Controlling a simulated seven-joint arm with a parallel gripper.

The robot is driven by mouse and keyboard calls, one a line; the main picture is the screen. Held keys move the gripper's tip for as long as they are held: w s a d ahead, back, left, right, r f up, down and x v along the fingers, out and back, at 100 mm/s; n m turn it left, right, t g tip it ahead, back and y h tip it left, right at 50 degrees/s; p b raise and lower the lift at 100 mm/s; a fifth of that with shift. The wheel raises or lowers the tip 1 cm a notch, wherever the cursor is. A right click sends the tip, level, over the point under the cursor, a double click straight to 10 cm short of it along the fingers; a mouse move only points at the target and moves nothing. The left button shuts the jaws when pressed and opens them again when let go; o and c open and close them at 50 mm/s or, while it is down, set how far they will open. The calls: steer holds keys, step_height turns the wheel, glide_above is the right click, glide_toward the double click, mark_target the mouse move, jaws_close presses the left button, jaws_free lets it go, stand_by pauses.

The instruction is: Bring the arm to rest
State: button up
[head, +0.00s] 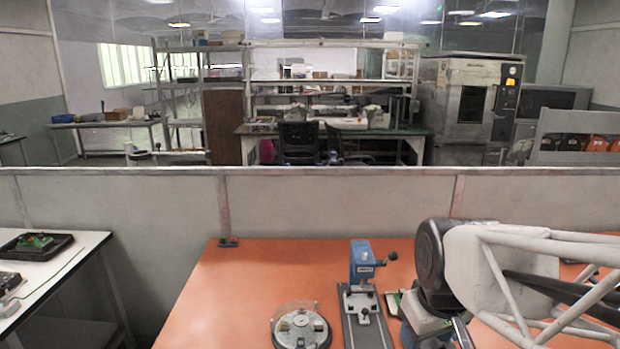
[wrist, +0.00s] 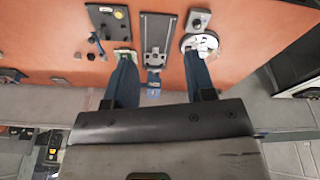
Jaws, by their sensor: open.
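My gripper (head: 430,325) is at the right of the head view, over the orange table (head: 240,290). Its arm comes in from the right edge. In the wrist view my gripper (wrist: 159,65) shows two blue fingers spread well apart, with nothing held between them. The grey rail of the blue press (wrist: 157,35) shows beyond the gap. The left fingertip overlaps a small green part in the picture; I cannot tell whether they touch.
The blue press (head: 362,262) stands left of my gripper. A round metal fixture (head: 301,327) sits further left. A small green part (head: 392,301) lies between press and gripper. A low grey partition (head: 330,205) runs behind the table.

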steer(key=s+m, duration=0.3)
steer(key=s, duration=0.3)
steer(key=shift+d, duration=0.15)
stand_by(2.6)
